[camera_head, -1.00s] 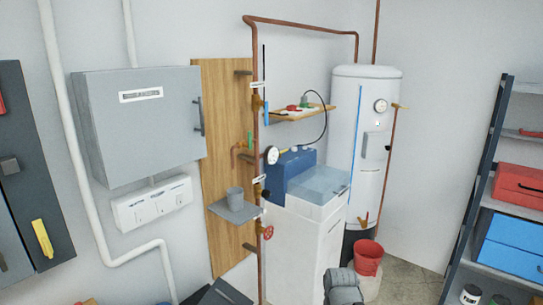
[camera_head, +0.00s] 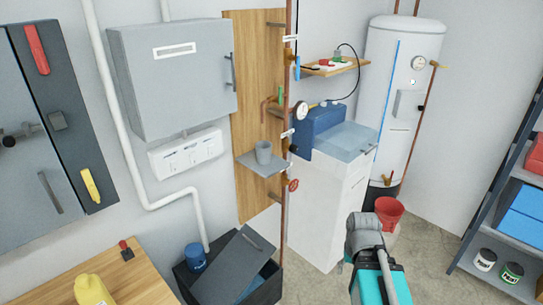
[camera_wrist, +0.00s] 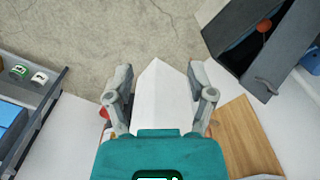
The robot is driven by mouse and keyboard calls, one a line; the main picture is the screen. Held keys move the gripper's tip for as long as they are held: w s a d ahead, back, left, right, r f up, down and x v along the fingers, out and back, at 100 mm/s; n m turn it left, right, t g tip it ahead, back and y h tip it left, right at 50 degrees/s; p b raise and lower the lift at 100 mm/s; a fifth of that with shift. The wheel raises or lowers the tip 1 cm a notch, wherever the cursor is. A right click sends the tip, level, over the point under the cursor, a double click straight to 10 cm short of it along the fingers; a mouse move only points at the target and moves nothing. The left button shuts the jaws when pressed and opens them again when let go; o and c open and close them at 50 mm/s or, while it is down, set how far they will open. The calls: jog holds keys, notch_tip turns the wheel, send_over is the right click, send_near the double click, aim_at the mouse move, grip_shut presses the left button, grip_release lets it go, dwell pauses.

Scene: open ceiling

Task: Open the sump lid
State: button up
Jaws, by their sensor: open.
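The sump (camera_head: 262,292) is a dark box on the floor at the bottom of the head view. Its dark grey lid (camera_head: 228,268), with a bar handle, is tilted, and some blue shows beside it. In the wrist view the sump lid (camera_wrist: 294,62) stands raised at the upper right, with a dark opening and a red-orange ball inside. My gripper (camera_wrist: 160,68) is open and empty, its two fingers apart. It is away from the lid and not touching it. In the head view my arm is at the bottom right of centre; its fingertips are hidden.
A white cabinet (camera_head: 322,222) with a clear-topped basin stands right of the sump. A wooden bench (camera_head: 140,280) with a yellow jug (camera_head: 92,290) is at the left. A blue container (camera_head: 195,257) is by the sump. A red bucket (camera_head: 388,212) and a shelf are at the right.

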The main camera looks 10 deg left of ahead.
dwell(0.4)
jog(key=shift+c, duration=1.3)
